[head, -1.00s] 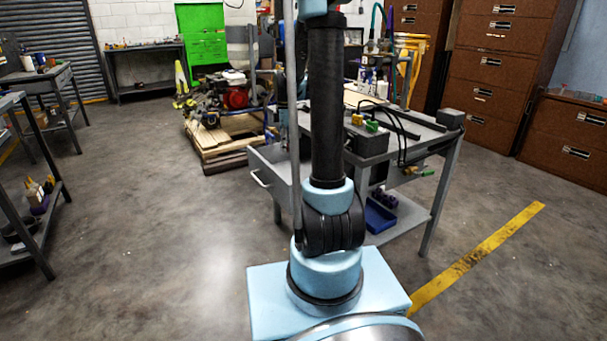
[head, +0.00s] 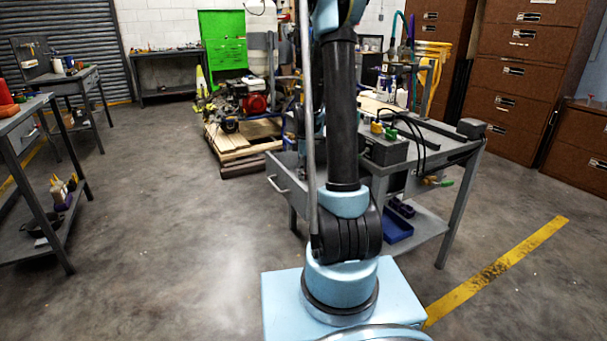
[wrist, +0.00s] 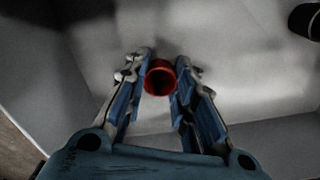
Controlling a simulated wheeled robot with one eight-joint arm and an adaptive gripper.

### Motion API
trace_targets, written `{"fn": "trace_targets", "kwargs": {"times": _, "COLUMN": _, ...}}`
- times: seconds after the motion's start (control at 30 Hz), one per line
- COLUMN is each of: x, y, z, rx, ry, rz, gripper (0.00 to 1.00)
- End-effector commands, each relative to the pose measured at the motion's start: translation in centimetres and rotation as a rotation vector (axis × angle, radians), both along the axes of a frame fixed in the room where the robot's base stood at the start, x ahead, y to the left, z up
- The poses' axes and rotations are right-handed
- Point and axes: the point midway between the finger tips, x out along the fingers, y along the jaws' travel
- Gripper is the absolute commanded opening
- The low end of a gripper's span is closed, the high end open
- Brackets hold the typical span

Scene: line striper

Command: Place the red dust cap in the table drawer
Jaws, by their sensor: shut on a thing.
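The red dust cap (wrist: 160,78) is between the fingertips of my gripper (wrist: 161,82) in the wrist view, and the fingers are shut on it. Its round open end faces the camera. Behind it is the pale inside of the drawer (wrist: 235,60), with walls at the left and bottom; I cannot tell how far the cap is above the floor. In the head view the open table drawer (head: 283,186) sticks out on the left side of the grey table (head: 455,142). My arm hides part of it, and the gripper and cap do not show there.
A dark round object (wrist: 307,20) is at the upper right of the wrist view. A grey box (head: 384,147) with cables stands on the table. A blue bin (head: 397,229) is on its lower shelf. A wooden pallet (head: 235,145) stands behind the drawer.

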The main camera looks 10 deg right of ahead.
Motion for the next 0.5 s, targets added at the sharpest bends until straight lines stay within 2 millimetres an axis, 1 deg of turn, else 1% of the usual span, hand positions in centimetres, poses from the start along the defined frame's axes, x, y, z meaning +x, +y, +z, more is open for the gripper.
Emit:
{"fn": "trace_targets", "kwargs": {"times": 0.2, "x": 0.01, "y": -0.02, "z": -0.2, "rx": 0.0, "ry": 0.0, "rz": 0.0, "gripper": 0.15}}
{"fn": "trace_targets", "kwargs": {"times": 0.23, "x": 0.0, "y": -0.02, "z": -0.19, "rx": 0.0, "ry": 0.0, "rz": 0.0, "gripper": 0.29}}
{"fn": "trace_targets", "kwargs": {"times": 0.27, "x": 0.0, "y": -0.02, "z": -0.18, "rx": 0.0, "ry": 0.0, "rz": 0.0, "gripper": 0.36}}
{"fn": "trace_targets", "kwargs": {"times": 0.3, "x": 0.0, "y": -0.02, "z": -0.17, "rx": 0.0, "ry": 0.0, "rz": 0.0, "gripper": 0.45}}
{"fn": "trace_targets", "kwargs": {"times": 0.5, "x": -0.01, "y": -0.04, "z": -0.17, "rx": 0.0, "ry": 0.0, "rz": -0.001, "gripper": 0.45}}
